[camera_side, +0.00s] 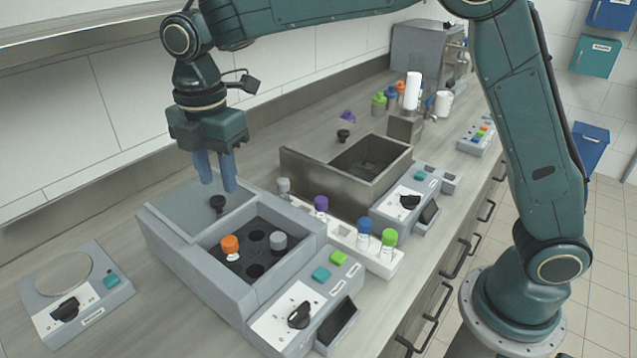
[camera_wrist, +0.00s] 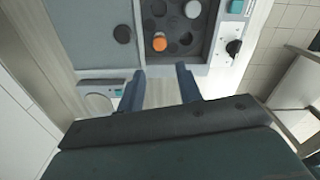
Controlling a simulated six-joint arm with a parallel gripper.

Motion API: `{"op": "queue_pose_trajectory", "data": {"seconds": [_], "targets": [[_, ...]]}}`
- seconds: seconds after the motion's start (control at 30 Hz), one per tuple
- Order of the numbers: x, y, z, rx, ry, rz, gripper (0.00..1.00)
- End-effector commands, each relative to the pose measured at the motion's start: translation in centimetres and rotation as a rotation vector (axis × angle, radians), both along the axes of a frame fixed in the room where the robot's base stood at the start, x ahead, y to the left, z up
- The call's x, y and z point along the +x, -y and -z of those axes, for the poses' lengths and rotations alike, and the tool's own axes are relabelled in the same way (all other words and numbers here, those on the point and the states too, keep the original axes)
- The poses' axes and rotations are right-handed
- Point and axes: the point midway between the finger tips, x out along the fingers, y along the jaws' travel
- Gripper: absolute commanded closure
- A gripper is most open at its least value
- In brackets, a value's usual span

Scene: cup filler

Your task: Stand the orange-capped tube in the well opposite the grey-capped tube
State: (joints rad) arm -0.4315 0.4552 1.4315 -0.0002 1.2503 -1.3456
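The orange-capped tube (camera_side: 230,244) stands upright in a well of the dark rotor (camera_side: 256,268) inside the grey centrifuge. The grey-capped tube (camera_side: 278,241) stands in another well, and the two appear to face each other across the rotor's middle. In the wrist view the orange cap (camera_wrist: 159,43) and the grey cap (camera_wrist: 193,9) lie on a diagonal, with empty dark wells around them. My gripper (camera_side: 218,187) is open and empty, above the centrifuge's grey lid (camera_side: 175,215) and its black knob (camera_side: 217,203). The lid is off the rotor opening. My fingertips (camera_wrist: 160,72) are apart in the wrist view.
A white rack (camera_side: 350,238) with several tubes, purple, blue and green caps among them, stands right of the centrifuge. A steel bin (camera_side: 320,180) is behind it. A round-plated device (camera_side: 68,278) sits at the left. The centrifuge's control panel (camera_side: 290,310) faces front.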

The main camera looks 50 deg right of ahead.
Motion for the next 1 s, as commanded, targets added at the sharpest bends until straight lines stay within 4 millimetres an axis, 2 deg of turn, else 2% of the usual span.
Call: {"op": "queue_pose_trajectory", "data": {"seconds": [0.17,0.37,0.7,1.0], "targets": [[-0.9,1.7,-1.5,0.013,0.024,0.092,0.65],[-3.4,5.2,-4.1,0.043,0.075,0.295,0.65],[-9.7,11.6,-7.4,0.121,0.167,0.718,0.65],[-16.0,16.0,-8.0,0.212,0.241,1.085,0.65]]}}
